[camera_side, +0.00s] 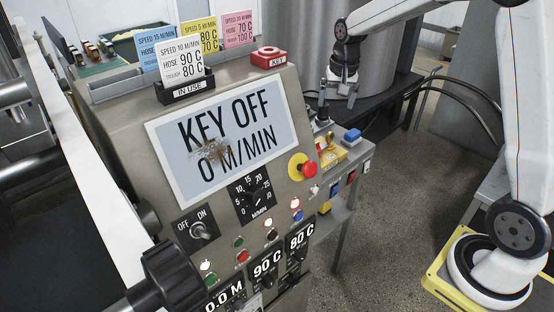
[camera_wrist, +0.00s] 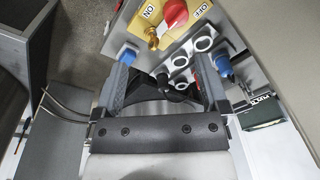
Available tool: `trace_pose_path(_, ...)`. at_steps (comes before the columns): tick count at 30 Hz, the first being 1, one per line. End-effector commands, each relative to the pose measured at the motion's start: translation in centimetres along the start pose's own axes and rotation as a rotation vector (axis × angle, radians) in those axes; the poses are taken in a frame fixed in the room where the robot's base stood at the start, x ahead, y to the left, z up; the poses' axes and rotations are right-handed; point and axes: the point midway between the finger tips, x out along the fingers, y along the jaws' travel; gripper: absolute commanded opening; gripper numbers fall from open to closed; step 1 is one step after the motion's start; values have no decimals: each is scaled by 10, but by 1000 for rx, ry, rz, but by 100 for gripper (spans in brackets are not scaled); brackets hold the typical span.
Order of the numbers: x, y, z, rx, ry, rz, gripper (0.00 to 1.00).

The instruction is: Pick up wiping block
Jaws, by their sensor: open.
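I cannot pick out the wiping block with certainty in either view. A blue block-like piece (camera_side: 352,135) sits beside the yellow switch plate in the side view, but I cannot tell what it is. In the wrist view my gripper (camera_wrist: 165,75) is open, its two grey fingers spread wide, with nothing visibly held between them. Its fingers are over the switch box, with blue pieces close to both fingertips. A brown smudge (camera_side: 210,149) marks the panel's display (camera_side: 270,142).
The control panel (camera_side: 125,128) with switches and knobs fills the middle of the side view. Speed cards (camera_side: 181,63) stand on its top beside a red key box (camera_side: 269,57). The switch box carries a red switch (camera_wrist: 174,12). Open floor (camera_side: 395,215) lies to the right.

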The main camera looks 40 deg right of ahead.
Motion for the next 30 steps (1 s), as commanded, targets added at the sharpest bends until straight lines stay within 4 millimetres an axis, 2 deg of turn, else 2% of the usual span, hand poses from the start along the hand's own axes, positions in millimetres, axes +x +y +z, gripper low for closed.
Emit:
trace_pose_path(1,3,4,-14,48,-6,6,94)
trace_pose_path(6,10,17,-57,210,-23,24,94)
trace_pose_path(15,26,53,-122,493,-51,57,94)
trace_pose_path(21,35,76,-147,627,-63,73,94)
trace_pose_path(30,44,97,-167,744,-73,87,94)
